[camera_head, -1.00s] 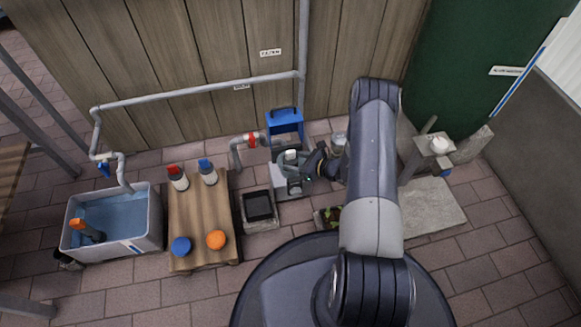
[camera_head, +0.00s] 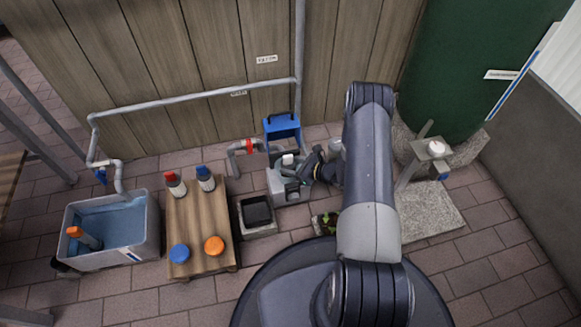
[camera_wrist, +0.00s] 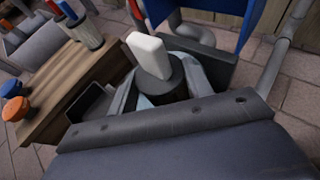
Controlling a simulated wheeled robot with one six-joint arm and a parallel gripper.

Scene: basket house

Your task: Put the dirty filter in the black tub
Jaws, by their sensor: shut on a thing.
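My gripper (camera_head: 296,169) is at the grey pump box (camera_head: 290,194), left of my arm. It is shut on a dark round piece with a white upright block on top, which I take for the dirty filter (camera_head: 288,160). In the wrist view the filter (camera_wrist: 152,60) stands upright between my fingers (camera_wrist: 165,85). Its lower part is hidden, so I cannot tell whether it is clear of the box. The black tub (camera_head: 257,210) sits in a grey block just left of the pump box and looks empty. Its dark edge also shows in the wrist view (camera_wrist: 88,103).
A wooden stand (camera_head: 203,235) left of the tub holds two bottles, a blue cap and an orange cap. A grey water bin (camera_head: 140,245) is further left. A blue container (camera_head: 283,128) and grey pipes (camera_head: 200,94) are behind the pump box.

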